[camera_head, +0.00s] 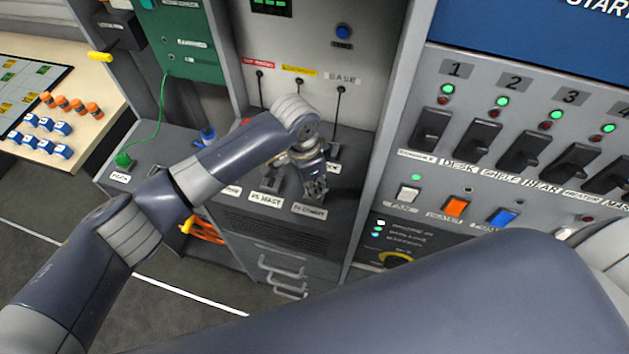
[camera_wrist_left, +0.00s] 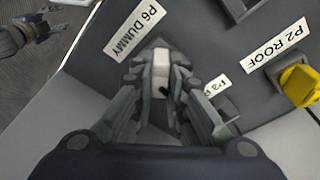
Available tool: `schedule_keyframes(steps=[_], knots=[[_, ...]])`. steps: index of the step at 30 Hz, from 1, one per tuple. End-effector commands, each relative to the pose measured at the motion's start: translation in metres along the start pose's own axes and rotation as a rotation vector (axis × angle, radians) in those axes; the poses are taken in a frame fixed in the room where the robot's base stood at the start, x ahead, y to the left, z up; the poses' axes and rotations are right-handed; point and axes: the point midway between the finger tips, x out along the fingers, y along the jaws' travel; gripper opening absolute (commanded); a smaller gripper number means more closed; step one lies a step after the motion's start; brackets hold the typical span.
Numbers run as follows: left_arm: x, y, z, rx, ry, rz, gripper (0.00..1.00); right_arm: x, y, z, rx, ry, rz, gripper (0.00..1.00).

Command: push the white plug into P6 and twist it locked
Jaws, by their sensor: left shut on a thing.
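In the left wrist view, the white plug (camera_wrist_left: 160,72) is between the fingers of my left gripper (camera_wrist_left: 160,88), which is shut on it. The plug is right beside the P6 DUMMY label (camera_wrist_left: 135,30), over a dark spot on the panel. The P6 socket is mostly hidden by plug and fingers, so I cannot tell how deep the plug sits or how it is turned. In the head view my left gripper (camera_head: 315,186) points down just behind the P6 label (camera_head: 308,211); the plug is hidden there. What looks like my right gripper (camera_wrist_left: 40,28) shows small at the wrist view's upper left.
A yellow plug (camera_wrist_left: 300,85) stands at P2 ROOF, to the right of my left gripper. A partly hidden label (camera_wrist_left: 216,86) lies close to the right finger. Black cables (camera_head: 339,110) hang behind the gripper. The switch panel (camera_head: 500,150) rises to the right.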

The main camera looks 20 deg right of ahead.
Motion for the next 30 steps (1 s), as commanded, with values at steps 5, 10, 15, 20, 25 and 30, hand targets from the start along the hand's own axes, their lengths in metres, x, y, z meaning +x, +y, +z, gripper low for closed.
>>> schedule_keyframes(steps=[5, 10, 15, 20, 25, 30], knots=[[0.003, 0.001, 0.002, -0.002, -0.004, 0.003, 0.33, 0.000, 0.000, 0.000, 0.000, 0.000, 0.000, 0.40], [0.002, 0.001, 0.001, -0.003, -0.002, 0.002, 0.36, 0.000, 0.001, 0.000, 0.000, 0.000, 0.001, 0.40], [0.000, 0.001, 0.000, -0.002, -0.001, 0.001, 0.36, 0.000, 0.005, 0.001, -0.002, -0.001, 0.005, 0.40], [-0.013, 0.000, 0.000, -0.002, 0.001, 0.000, 0.36, 0.000, 0.004, 0.000, -0.002, 0.000, 0.004, 0.40], [-0.047, -0.001, 0.000, -0.002, 0.002, -0.002, 0.36, 0.000, 0.002, 0.000, -0.001, 0.000, 0.003, 0.40], [-0.083, -0.001, 0.000, -0.001, 0.000, -0.002, 0.36, 0.000, 0.002, 0.000, -0.001, 0.000, 0.002, 0.40]])
